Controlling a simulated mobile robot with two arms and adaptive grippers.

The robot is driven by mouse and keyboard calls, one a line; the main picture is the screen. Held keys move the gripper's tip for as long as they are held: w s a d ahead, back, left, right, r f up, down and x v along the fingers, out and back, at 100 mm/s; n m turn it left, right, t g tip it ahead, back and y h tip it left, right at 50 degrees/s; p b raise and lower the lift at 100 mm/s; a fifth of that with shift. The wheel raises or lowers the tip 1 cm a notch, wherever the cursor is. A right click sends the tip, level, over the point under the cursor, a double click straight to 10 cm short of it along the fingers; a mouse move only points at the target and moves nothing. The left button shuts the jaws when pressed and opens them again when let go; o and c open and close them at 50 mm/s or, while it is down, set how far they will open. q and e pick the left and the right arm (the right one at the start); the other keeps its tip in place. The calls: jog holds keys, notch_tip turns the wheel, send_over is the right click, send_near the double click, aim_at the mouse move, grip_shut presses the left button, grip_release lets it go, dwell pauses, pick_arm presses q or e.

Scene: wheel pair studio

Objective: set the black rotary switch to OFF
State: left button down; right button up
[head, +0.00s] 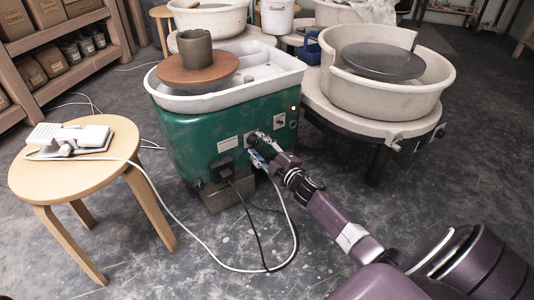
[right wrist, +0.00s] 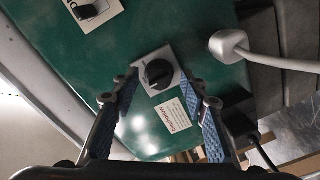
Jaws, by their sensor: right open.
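The black rotary switch (right wrist: 158,73) is a round knob on a small pale plate on the green wheel housing (head: 185,135). In the right wrist view it lies between the fingertips of my right gripper (right wrist: 158,86), which is open, with a blue-padded finger on each side. I cannot read its setting marks, nor tell whether either finger touches it. In the head view my right gripper (head: 263,149) reaches the front panel of the housing and partly covers the switch (head: 251,139). My left gripper is not in view.
Close by are another black control (right wrist: 86,11) on a white plate, a white plug (right wrist: 228,45) with cable, a black plug (right wrist: 238,107) and a red-lettered label (right wrist: 175,115). A wooden stool (head: 110,165) stands left; a second wheel (head: 385,100) stands right. Cables loop across the floor.

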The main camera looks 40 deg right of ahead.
jog(key=s, duration=1.1)
jog(key=shift+s+a+r, duration=0.15)
jog(key=shift+s+r, duration=0.05)
jog(key=shift+s, duration=0.05)
